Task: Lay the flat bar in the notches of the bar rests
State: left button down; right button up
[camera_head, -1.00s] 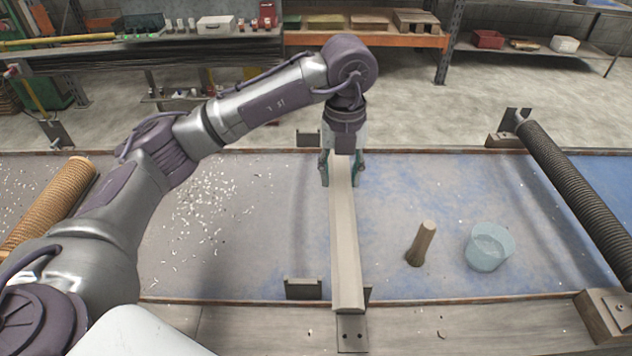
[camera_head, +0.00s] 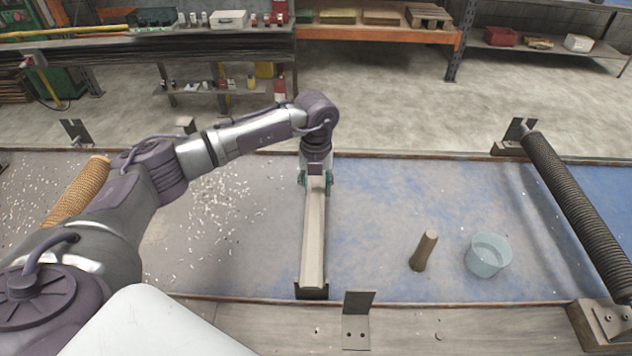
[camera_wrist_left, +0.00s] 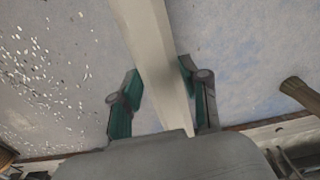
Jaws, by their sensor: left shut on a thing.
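The flat bar (camera_head: 313,240) is long, pale and straight, running from my gripper towards the near side of the table. My left gripper (camera_head: 316,184) is shut on the bar's far end. The left wrist view shows the bar (camera_wrist_left: 150,45) running between the two green fingertips (camera_wrist_left: 160,88). The bar's near end lies over a dark bar rest (camera_head: 311,292) at the near edge; I cannot tell whether it is seated in the notch or just above it. The far bar rest is hidden behind my gripper. My right gripper is not in view.
A dark upright bracket (camera_head: 359,304) stands just right of the near rest. A wooden peg (camera_head: 424,251) and a clear blue cup (camera_head: 488,255) stand to the right. A black roller (camera_head: 575,205) is at the right, a tan roller (camera_head: 80,190) at the left. White scraps litter the left surface.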

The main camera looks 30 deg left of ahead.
pick_arm(q)
jog(key=shift+f, duration=0.15)
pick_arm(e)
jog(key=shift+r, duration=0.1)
pick_arm(q)
jog(key=shift+f, duration=0.2)
jog(key=c, duration=0.8)
grip_release()
jog(key=shift+o, duration=1.2)
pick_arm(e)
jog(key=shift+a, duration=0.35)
